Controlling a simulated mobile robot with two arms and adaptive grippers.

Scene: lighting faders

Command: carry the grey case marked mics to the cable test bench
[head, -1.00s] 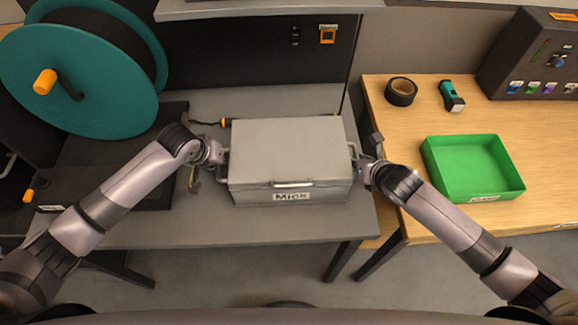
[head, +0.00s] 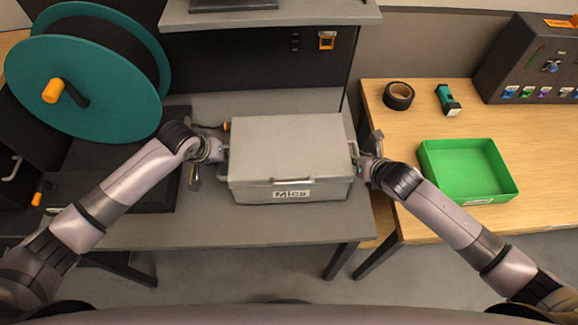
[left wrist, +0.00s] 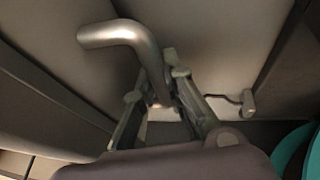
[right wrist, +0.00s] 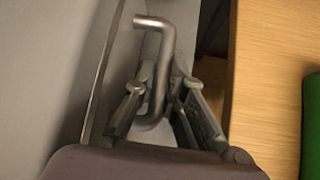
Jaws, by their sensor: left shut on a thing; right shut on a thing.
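The grey case marked Mics (head: 285,150) is in the middle of the head view, level, over the dark grey bench (head: 230,230). Its label faces me. I cannot tell whether its underside touches the bench top. My left gripper (head: 222,152) is shut on the case's left side handle; that bent metal handle (left wrist: 125,38) shows between the fingers in the left wrist view. My right gripper (head: 360,162) is shut on the right side handle; this handle (right wrist: 160,70) shows between the fingers in the right wrist view.
A teal cable reel (head: 85,80) with an orange handle stands at the left. A wooden table (head: 400,130) at the right holds a green tray (head: 465,170), black tape (head: 398,96), a teal torch (head: 447,100) and a control box (head: 530,60). A shelf (head: 270,16) overhangs the back.

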